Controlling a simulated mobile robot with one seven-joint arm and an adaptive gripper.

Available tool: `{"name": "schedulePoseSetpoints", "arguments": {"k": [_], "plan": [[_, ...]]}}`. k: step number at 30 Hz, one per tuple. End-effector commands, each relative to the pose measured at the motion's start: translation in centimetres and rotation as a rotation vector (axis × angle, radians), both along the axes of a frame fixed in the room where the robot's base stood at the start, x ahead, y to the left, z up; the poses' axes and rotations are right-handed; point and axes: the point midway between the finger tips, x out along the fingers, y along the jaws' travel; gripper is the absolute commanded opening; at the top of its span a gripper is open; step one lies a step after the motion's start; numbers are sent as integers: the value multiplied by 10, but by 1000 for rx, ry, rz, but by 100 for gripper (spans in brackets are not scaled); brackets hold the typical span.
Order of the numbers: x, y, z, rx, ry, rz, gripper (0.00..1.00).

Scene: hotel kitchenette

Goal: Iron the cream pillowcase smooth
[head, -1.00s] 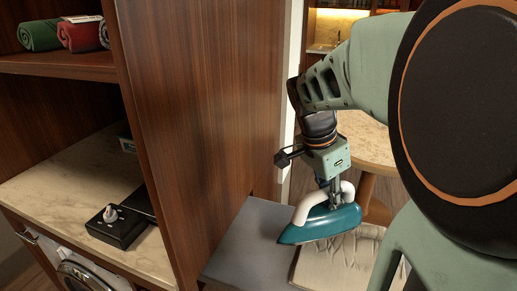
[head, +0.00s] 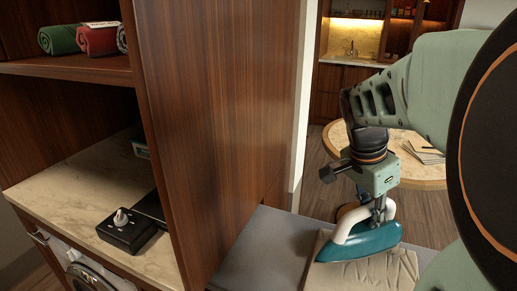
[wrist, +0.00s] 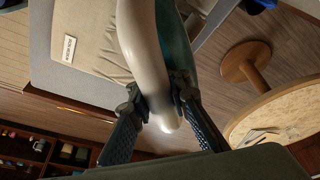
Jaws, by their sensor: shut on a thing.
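The cream pillowcase (head: 385,273) lies on a grey board (head: 262,245), with creases to the right of the iron. In the wrist view the pillowcase (wrist: 95,30) has a small white label and folds beside the handle. The iron (head: 360,244) has a teal body and a cream handle. It is over the pillowcase's far part; whether its sole touches the cloth is hidden. My gripper (head: 378,210) is shut on the iron's handle from above. In the wrist view my gripper's fingers (wrist: 160,98) press both sides of the handle.
A tall wooden panel (head: 215,120) stands close on the left of the board. Beyond it, a counter holds a black box with a knob (head: 126,230); rolled towels (head: 96,38) lie on the shelf above. A round table (head: 425,170) with papers stands behind my arm.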

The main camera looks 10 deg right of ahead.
Motion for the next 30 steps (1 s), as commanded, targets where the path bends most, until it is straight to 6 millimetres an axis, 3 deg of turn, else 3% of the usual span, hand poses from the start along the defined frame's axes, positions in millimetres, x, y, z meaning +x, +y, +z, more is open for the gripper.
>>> {"name": "schedulePoseSetpoints", "arguments": {"k": [30], "plan": [[-29, -44, 5, -2, -3, -1, 0]]}}
